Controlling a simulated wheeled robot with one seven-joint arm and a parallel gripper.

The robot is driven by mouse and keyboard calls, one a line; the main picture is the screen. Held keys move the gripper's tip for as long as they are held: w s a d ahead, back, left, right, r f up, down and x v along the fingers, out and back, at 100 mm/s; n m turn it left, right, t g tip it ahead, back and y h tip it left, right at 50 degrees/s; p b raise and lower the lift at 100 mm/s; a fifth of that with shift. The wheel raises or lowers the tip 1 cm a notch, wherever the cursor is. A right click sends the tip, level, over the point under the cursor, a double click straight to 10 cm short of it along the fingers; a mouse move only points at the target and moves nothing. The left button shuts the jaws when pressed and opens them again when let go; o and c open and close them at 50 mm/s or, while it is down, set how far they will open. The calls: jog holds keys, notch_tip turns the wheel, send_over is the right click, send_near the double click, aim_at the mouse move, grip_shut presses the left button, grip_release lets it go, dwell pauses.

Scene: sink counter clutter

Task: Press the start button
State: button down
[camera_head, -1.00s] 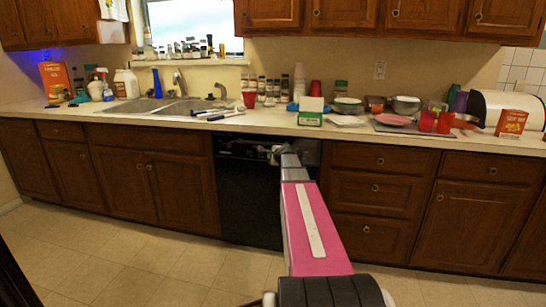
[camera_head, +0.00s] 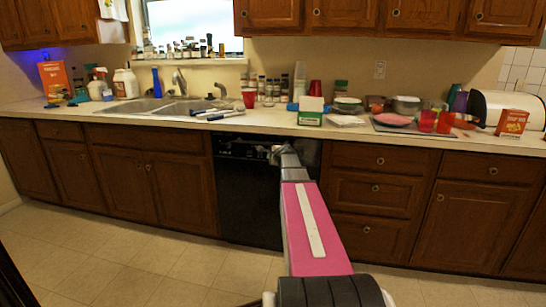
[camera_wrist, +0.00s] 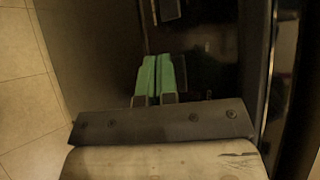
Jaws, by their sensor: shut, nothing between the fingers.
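A black dishwasher (camera_head: 240,190) is built in under the counter, with a control strip (camera_head: 238,148) along its top edge. No start button can be made out clearly. My gripper (camera_head: 275,152) is close to the upper right part of the dishwasher front, largely hidden by my arm in the head view. In the wrist view its two green fingers (camera_wrist: 158,62) are together, with nothing between them. Their tips are near the dark front, where a small dark panel (camera_wrist: 180,70) shows beside them. I cannot tell whether they touch it.
Wooden drawers (camera_head: 376,190) stand right of the dishwasher and wooden cabinets (camera_head: 150,185) left of it. The countertop (camera_head: 280,122) above overhangs slightly and carries cups, bowls and jars. The tiled floor (camera_head: 130,265) in front is clear.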

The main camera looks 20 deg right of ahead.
jog(key=shift+w+d+r, duration=0.3)
jog(key=shift+w+r, duration=0.1)
jog(key=shift+r, duration=0.1)
jog(key=s+a, duration=0.3)
jog(key=s, duration=0.2)
jog(key=shift+a+f, duration=0.2)
dwell(0.3)
jog(key=s+a+f+n+g, duration=0.4)
jog(key=s+a+f+n, duration=0.35)
jog(key=s+a, duration=0.25)
jog(key=s+a+f+n+g, duration=0.55)
jog(key=s+a+f, duration=0.25)
jog(key=s+a, duration=0.25)
jog(key=s+a+f+n+g, duration=0.1)
jog(key=s+f+n, duration=0.1)
jog(key=s, duration=0.4)
jog(key=s+a+f+n+g+h, duration=0.1)
jog(key=s+f+n+g, duration=0.1)
jog(key=s+n, duration=0.3)
jog(key=shift+s+h, duration=0.3)
jog(key=shift+s, duration=0.5)
jog(key=shift+a+f+g, duration=0.1)
jog(key=shift+g, duration=0.15)
